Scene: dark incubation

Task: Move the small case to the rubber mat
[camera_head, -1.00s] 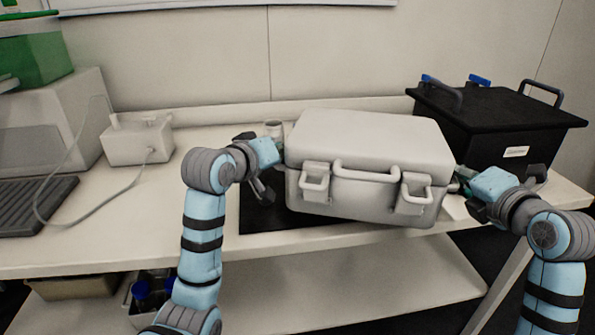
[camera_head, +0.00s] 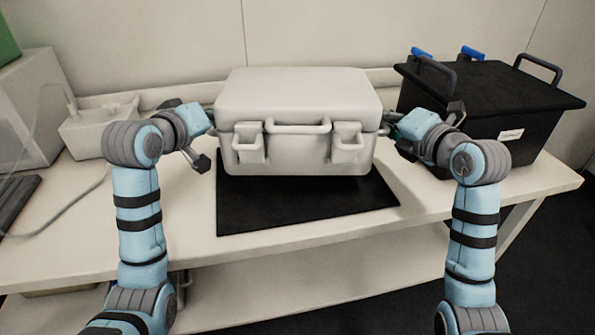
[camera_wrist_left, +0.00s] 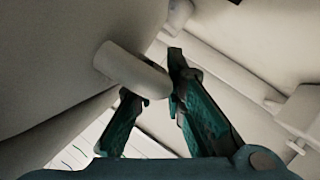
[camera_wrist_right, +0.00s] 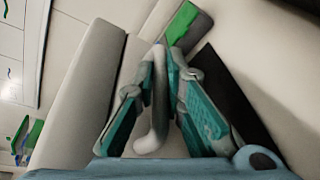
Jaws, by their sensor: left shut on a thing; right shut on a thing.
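The small case (camera_head: 297,98) is pale grey with two front latches and a front handle. It is level between my two grippers, above the back part of the black rubber mat (camera_head: 300,208); whether it touches the mat is hard to tell. My left gripper (camera_head: 210,117) is at its left side, shut on a side handle (camera_wrist_left: 132,70), which shows in the left wrist view. My right gripper (camera_head: 392,124) is at its right side, shut on the other side handle (camera_wrist_right: 157,115), seen in the right wrist view. The case hides the mat's back edge.
A black lidded box (camera_head: 490,105) with handles stands on the bench to the right, close to my right gripper. A small white device (camera_head: 100,130) with a cable is at the left. The bench front (camera_head: 300,250) is clear.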

